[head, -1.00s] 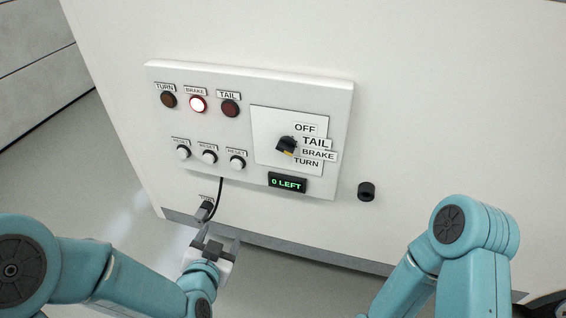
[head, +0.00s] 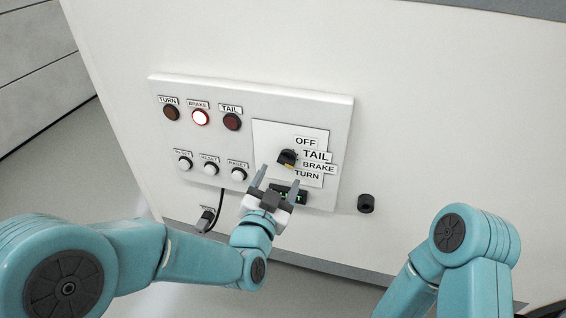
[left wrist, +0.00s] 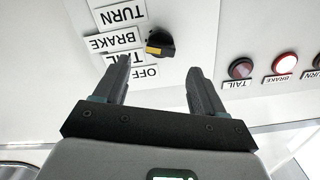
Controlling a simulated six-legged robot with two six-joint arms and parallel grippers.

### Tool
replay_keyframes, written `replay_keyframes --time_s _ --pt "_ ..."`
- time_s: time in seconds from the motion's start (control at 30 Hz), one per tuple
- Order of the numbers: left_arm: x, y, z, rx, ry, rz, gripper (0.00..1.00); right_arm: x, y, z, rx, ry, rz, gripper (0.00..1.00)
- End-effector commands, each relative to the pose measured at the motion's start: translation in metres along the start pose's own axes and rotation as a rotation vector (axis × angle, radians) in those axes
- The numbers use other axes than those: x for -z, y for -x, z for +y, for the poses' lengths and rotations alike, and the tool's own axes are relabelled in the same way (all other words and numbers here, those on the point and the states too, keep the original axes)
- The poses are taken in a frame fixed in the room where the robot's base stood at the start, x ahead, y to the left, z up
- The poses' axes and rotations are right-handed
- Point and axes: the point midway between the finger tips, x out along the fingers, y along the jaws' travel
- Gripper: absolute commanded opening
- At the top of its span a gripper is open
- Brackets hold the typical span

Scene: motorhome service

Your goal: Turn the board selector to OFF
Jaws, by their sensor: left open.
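The board selector (head: 287,157) is a black knob with a yellow mark on a white plate (head: 264,130). OFF (head: 305,141), TAIL, BRAKE and TURN labels stand right of it. In the left wrist view the knob (left wrist: 162,44) shows its yellow mark on the label side, nearest the BRAKE and TAIL labels; I cannot tell exactly which. My left gripper (head: 276,177) is open and empty, just below the knob, its fingers pointing up toward it. In the left wrist view the knob lies beyond and between the fingertips (left wrist: 158,68). My right gripper is out of view.
The BRAKE lamp (head: 200,117) is lit red; TURN (head: 171,112) and TAIL (head: 232,122) are dark. Reset buttons (head: 209,169) sit left of my gripper. My gripper partly hides the display (head: 298,197). A plugged cable (head: 219,205) hangs lower left; a black knob (head: 366,203) protrudes at right.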

Motion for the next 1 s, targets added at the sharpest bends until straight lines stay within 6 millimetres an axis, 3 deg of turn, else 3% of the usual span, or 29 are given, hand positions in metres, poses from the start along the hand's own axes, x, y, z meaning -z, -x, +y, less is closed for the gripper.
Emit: replay_keyframes --time_s 0.1,0.3,0.63,0.8,1.0 --pt "0.001 -0.023 -0.001 0.002 0.000 -0.001 0.70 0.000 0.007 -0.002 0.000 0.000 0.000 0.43" --pt "0.000 -0.044 -0.001 0.001 0.000 -0.001 0.70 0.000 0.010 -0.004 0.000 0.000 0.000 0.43" --pt "0.000 -0.048 0.000 0.000 0.000 -0.001 0.70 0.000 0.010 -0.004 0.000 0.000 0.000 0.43" --pt "0.000 -0.047 0.000 0.000 0.000 -0.001 0.15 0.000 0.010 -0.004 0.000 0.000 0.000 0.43" --pt "-0.001 -0.047 0.000 0.000 0.006 0.000 0.14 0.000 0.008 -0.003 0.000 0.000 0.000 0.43"
